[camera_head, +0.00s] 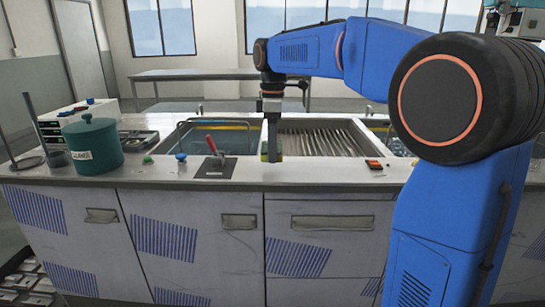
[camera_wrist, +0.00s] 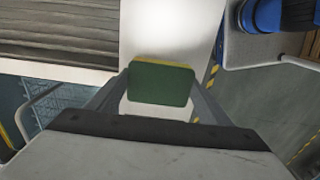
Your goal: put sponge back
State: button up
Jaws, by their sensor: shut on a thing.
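My gripper (camera_head: 272,135) points down over the counter, near the divider between the left basin and the ribbed right section. In the wrist view, its two fingers (camera_wrist: 160,92) are closed on a sponge (camera_wrist: 160,84) with a green face and a yellow edge. In the head view, the sponge (camera_head: 264,152) shows only as a small yellow-green patch beside the fingers, partly hidden. I cannot tell whether the sponge touches the counter (camera_head: 230,175).
A green canister (camera_head: 93,147) stands at the left. A red switch (camera_head: 374,164) sits to the right. The left basin (camera_head: 215,136) holds a wire basket.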

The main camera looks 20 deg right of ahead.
jog(key=shift+d+f, duration=0.1)
jog(key=shift+f, duration=1.65)
jog(key=shift+f, duration=0.15)
jog(key=o, duration=1.1)
notch_tip(320, 180, up, 12)
jog(key=shift+r, duration=0.15)
jog(key=s+d+f+m+t, duration=0.15)
jog(key=s+f+m, duration=0.3)
jog(key=s, duration=0.45)
jog(key=s+d+f+m+t, duration=0.1)
jog(key=s+d+f+m, duration=0.3)
jog(key=s, duration=0.6)
jog(key=s+d+f+m+t, duration=0.1)
jog(key=s+f+m, duration=0.5)
jog(key=s+f, duration=0.8)
notch_tip(320, 180, down, 3)
jog(key=shift+s+f+t, duration=0.15)
jog(key=shift+s+t, duration=0.05)
jog(key=shift+t, duration=0.45)
